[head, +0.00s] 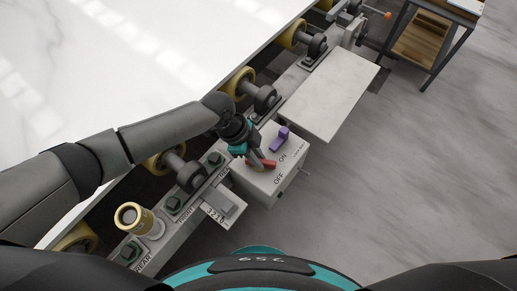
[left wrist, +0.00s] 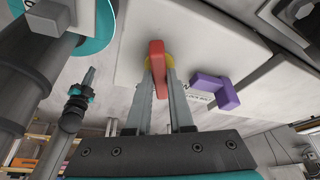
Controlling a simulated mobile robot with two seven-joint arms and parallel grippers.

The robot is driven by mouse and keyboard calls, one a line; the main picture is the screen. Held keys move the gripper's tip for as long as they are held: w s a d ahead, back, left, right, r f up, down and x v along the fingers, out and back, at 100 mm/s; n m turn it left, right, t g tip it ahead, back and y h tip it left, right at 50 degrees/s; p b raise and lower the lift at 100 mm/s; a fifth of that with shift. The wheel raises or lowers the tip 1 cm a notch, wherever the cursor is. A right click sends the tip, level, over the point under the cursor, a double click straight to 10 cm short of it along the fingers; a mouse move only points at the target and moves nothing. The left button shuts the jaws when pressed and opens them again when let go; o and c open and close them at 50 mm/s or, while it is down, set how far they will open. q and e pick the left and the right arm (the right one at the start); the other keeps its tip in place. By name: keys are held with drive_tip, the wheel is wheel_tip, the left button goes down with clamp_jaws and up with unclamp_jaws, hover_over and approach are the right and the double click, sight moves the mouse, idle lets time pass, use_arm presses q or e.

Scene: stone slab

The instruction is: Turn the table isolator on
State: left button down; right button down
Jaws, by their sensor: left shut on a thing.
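The table isolator (head: 262,186) is a pale grey box at the side of the slab table, with ON and OFF printed on its top face. Its red handle (head: 268,164) sits beside these words, partly covered by my left gripper (head: 256,160). In the left wrist view the two fingers are shut on the red handle (left wrist: 157,52), one on each side, over a yellow round base (left wrist: 150,63). I cannot tell exactly which label the handle points at. What looks like my right gripper (left wrist: 86,82) shows small in the left wrist view; its jaws are unclear.
A purple bracket (head: 280,139) stands on the isolator beside the handle, close to my fingers; it also shows in the left wrist view (left wrist: 217,92). A flat grey plate (head: 330,95) lies beyond. The white slab (head: 150,50) fills the upper left. Open floor (head: 420,170) lies right.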

use_arm(q)
drive_tip(key=n+t+p, duration=0.1)
drive_tip(key=n+p, duration=0.1)
drive_tip(key=p, duration=0.1)
drive_tip(key=n+t+p, duration=0.1)
drive_tip(key=n+p, duration=0.2)
drive_tip(key=n+t+p, duration=0.1)
drive_tip(key=n+p, duration=0.2)
drive_tip(key=shift+s+d+r+y, duration=0.1)
drive_tip(key=shift+s+r+y, duration=0.1)
drive_tip(key=shift+s+y, duration=0.15)
drive_tip(key=n+t+p, duration=0.1)
drive_tip(key=n+p, duration=0.1)
drive_tip(key=n, duration=0.1)
drive_tip(key=shift+d+f+y, duration=0.1)
drive_tip(key=shift+y, duration=0.25)
drive_tip(key=shift+n+t+p, duration=0.3)
drive_tip(key=shift+n+p, duration=0.25)
drive_tip(key=shift+n, duration=0.25)
drive_tip(key=shift+f+y, duration=0.1)
drive_tip(key=shift+y, duration=0.2)
drive_tip(key=c, duration=0.8)
unclamp_jaws()
